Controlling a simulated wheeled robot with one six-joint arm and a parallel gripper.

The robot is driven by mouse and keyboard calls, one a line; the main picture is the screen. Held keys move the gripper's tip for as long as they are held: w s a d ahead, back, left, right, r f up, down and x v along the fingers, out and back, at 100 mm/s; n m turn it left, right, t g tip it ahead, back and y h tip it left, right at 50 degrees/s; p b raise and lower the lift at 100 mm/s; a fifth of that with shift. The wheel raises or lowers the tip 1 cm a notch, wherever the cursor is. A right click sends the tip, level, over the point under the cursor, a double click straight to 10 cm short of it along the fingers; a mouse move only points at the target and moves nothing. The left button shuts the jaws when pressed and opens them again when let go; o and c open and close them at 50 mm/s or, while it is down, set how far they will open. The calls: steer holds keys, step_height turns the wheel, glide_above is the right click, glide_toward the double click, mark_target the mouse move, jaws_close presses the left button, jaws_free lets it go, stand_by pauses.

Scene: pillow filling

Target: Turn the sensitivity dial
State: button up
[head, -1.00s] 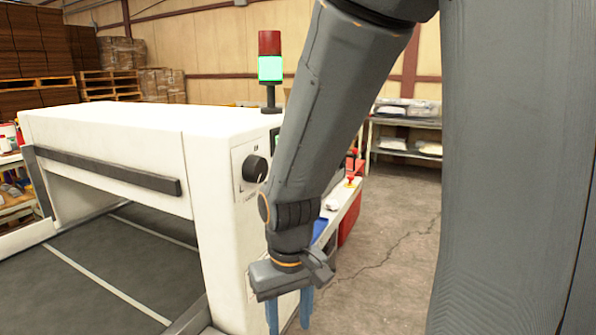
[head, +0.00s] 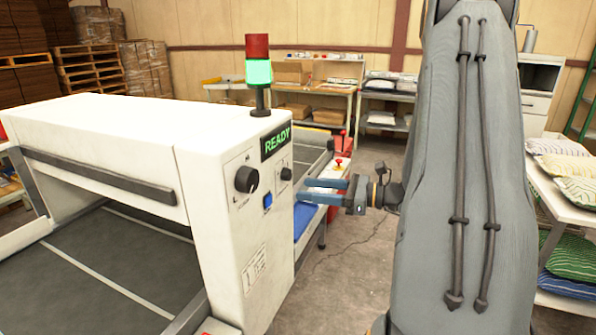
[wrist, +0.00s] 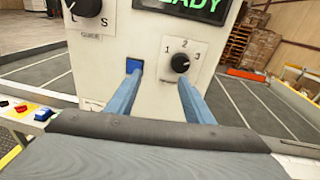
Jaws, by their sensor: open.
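The white machine's control panel carries a smaller black dial (head: 286,174), marked 1, 2 and 3 in the wrist view (wrist: 180,63). A larger black dial (head: 245,179) has an L and an S beside it; it shows partly at the top of the wrist view (wrist: 88,6). I cannot read which is named sensitivity. My gripper (head: 303,189) is open and empty, its blue fingers pointing at the panel just right of the smaller dial. In the wrist view its fingertips (wrist: 159,73) frame the space between the blue button (wrist: 134,66) and the 1-2-3 dial.
A green READY display (head: 275,143) sits above the dials, and a lit green signal lamp (head: 258,72) stands on the machine. A red emergency button (head: 338,163) is behind my gripper. A pillow shelf (head: 562,212) stands at the right. Floor between is open.

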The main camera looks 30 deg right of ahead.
mark_target(290, 176)
steer(key=shift+m+t+h, duration=0.5)
steer(key=shift+m+t, duration=0.2)
steer(key=shift+t, duration=0.2)
steer(key=w+p, duration=0.1)
steer(key=w, duration=0.1)
steer(key=w+a+p, duration=0.1)
steer(key=w, duration=0.1)
steer(key=w+r+p, duration=0.1)
steer(key=w, duration=0.1)
steer(key=shift+w+a, duration=0.15)
steer(key=shift+w, duration=0.1)
steer(key=shift+c, duration=0.2)
steer(key=c, duration=1)
